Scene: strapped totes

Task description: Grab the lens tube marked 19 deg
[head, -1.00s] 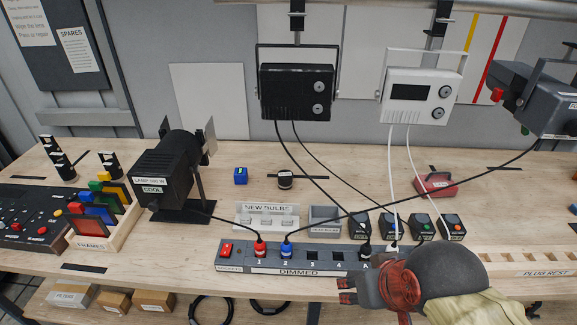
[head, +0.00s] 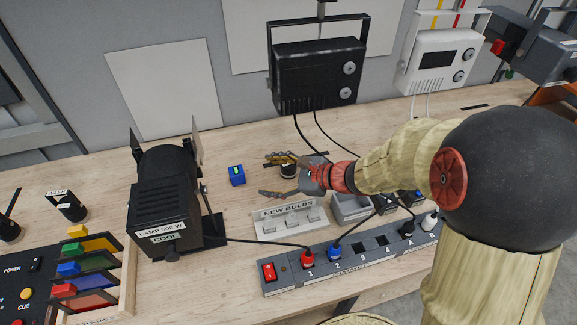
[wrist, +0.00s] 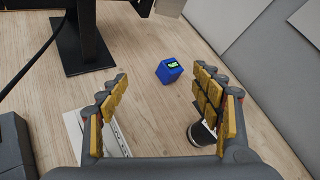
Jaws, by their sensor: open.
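Black tubes with white labels stand at the left of the bench in the head view, one in full (head: 67,206) and one cut by the frame edge (head: 9,229). Their markings are too small to read. A short black cylinder with a pale band (head: 288,171) stands on the bench by my gripper (head: 274,176). In the wrist view my gripper (wrist: 160,78) is open and empty, its yellow-padded fingers spread. The cylinder (wrist: 202,135) shows beside and partly behind the right finger. No 19 deg mark is readable.
A small blue cube with a green display (wrist: 169,71) sits beyond the fingertips. The black lamp (head: 165,205) stands left, the new bulbs holder (head: 291,222) and dimmed socket strip (head: 345,262) in front. Cables run to the strip. Bench behind the cube is clear.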

